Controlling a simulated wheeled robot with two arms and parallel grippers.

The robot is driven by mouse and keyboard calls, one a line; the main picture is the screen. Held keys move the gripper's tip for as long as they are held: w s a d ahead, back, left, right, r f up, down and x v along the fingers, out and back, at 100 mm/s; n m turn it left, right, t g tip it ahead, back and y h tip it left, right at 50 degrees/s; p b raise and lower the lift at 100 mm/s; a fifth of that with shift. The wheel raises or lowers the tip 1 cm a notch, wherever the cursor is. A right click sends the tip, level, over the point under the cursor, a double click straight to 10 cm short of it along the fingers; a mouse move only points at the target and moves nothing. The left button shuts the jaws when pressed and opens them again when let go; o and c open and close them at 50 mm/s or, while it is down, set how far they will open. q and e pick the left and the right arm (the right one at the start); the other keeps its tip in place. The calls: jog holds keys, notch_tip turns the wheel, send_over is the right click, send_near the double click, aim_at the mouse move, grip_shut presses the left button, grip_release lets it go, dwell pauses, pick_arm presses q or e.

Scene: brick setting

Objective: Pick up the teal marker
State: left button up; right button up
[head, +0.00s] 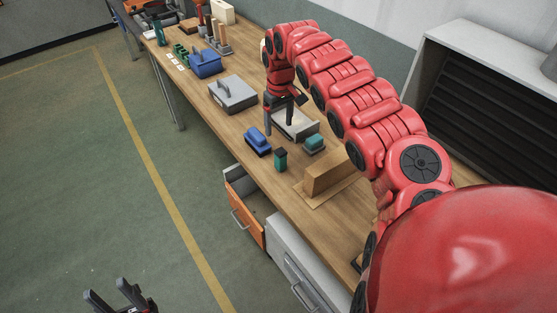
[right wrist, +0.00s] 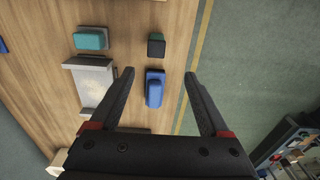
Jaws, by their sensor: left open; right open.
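The teal marker (head: 281,161) looks like a short upright teal block with a dark top, standing near the front edge of the workbench. In the right wrist view its dark top (right wrist: 156,46) lies beyond the fingertips. A blue block-like object (head: 257,141) sits beside it; in the right wrist view that object (right wrist: 154,90) lies between the open fingers in the picture. My right gripper (head: 279,118) is open and empty above the bench, pointing down. It frames the right wrist view (right wrist: 159,74). My left gripper (head: 120,298) is open and empty, low over the floor.
A teal-topped object (head: 314,142) sits right of the marker, near a grey tray (head: 296,126). A brown block (head: 326,176) lies nearer me. A grey toolbox-like box (head: 232,94) and a blue bin (head: 206,63) stand farther along. An orange drawer (head: 245,216) juts out below.

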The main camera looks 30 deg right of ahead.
aim_at(280, 153)
jog(key=f, duration=0.4)
jog(key=shift+s+g, duration=0.3)
jog(key=shift+s, duration=0.1)
notch_tip(280, 153, down, 6)
jog(key=shift+r+b, duration=0.2)
jog(key=shift+b, duration=1.05)
jog(key=shift+w+d+f+p, duration=0.1)
jog(key=shift+w+f+p, duration=0.05)
jog(key=shift+f+p, duration=0.5)
jog(key=shift+f, duration=0.65)
jog(key=shift+f+p, duration=0.1)
jog(key=shift+p, duration=0.25)
jog(key=shift+w+f+p, duration=0.3)
jog(key=shift+f+p, duration=0.1)
jog(key=shift+f, duration=0.35)
jog(key=shift+d+f, duration=0.15)
jog(key=shift+f, duration=0.2)
jog(key=shift+d+f, duration=0.1)
jog(key=shift+f, duration=1.2)
grip_shut()
